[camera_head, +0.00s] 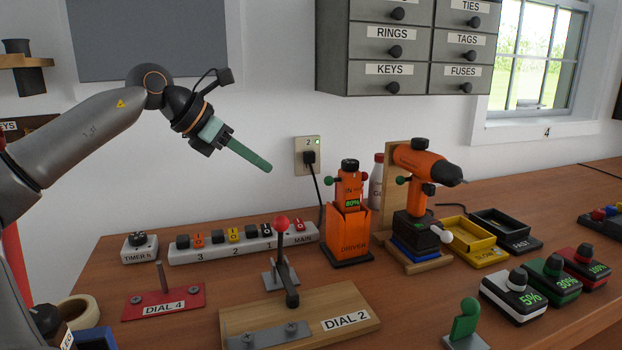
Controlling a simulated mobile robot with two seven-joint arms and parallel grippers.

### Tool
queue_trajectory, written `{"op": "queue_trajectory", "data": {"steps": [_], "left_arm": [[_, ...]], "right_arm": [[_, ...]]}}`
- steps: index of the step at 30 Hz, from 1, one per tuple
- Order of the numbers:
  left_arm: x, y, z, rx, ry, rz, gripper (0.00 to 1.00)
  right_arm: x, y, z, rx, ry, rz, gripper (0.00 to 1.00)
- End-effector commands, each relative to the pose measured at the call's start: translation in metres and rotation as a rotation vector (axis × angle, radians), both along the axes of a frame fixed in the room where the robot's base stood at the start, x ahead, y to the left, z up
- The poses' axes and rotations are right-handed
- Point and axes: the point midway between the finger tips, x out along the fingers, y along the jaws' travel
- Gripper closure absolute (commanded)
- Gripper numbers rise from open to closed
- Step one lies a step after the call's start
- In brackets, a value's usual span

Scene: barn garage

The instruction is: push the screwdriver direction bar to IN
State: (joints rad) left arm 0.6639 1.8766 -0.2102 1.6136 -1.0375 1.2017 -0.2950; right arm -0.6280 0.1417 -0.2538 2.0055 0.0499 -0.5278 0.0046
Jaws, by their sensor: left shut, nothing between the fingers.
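An orange screwdriver (350,190) stands upright in an orange holder (349,236) labelled DRIVER on the table. Its display reads 80%. A small bar shows across its body, with a green knob (327,182) at the left end and a red knob (365,177) at the right end. My right gripper is not in view.
An orange drill (425,165) stands right of the screwdriver. A power strip (240,243), a red-topped lever (282,225) and the DIAL 2 board (350,322) are in front and left. Yellow and black trays (474,240) are at right. Grey drawers (400,50) hang above.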

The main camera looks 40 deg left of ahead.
Motion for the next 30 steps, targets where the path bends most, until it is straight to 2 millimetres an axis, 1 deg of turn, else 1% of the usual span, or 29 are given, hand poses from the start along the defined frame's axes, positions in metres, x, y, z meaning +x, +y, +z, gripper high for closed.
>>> {"op": "queue_trajectory", "data": {"steps": [5, 11, 17, 18, 20, 26, 30], "left_arm": [[0.018, -0.007, -0.017, -0.003, 0.006, -0.004, 1.0], [0.048, -0.015, -0.041, -0.004, 0.007, -0.004, 1.0], [0.071, -0.022, -0.06, -0.007, 0.004, -0.003, 1.0], [0.073, -0.022, -0.056, -0.007, -0.002, -0.001, 1.0], [0.077, -0.022, -0.054, -0.008, -0.004, -0.001, 1.0], [0.089, -0.028, -0.052, -0.006, -0.003, -0.002, 1.0], [0.099, -0.029, -0.054, -0.006, -0.002, 0.0, 1.0]], "right_arm": [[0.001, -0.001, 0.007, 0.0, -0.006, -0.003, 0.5], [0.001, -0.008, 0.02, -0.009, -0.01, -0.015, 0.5], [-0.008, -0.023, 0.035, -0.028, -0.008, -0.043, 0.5], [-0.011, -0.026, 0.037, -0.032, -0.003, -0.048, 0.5], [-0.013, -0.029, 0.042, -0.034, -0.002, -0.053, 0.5], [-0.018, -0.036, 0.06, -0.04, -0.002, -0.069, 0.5], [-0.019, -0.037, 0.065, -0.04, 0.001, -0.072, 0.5]]}}
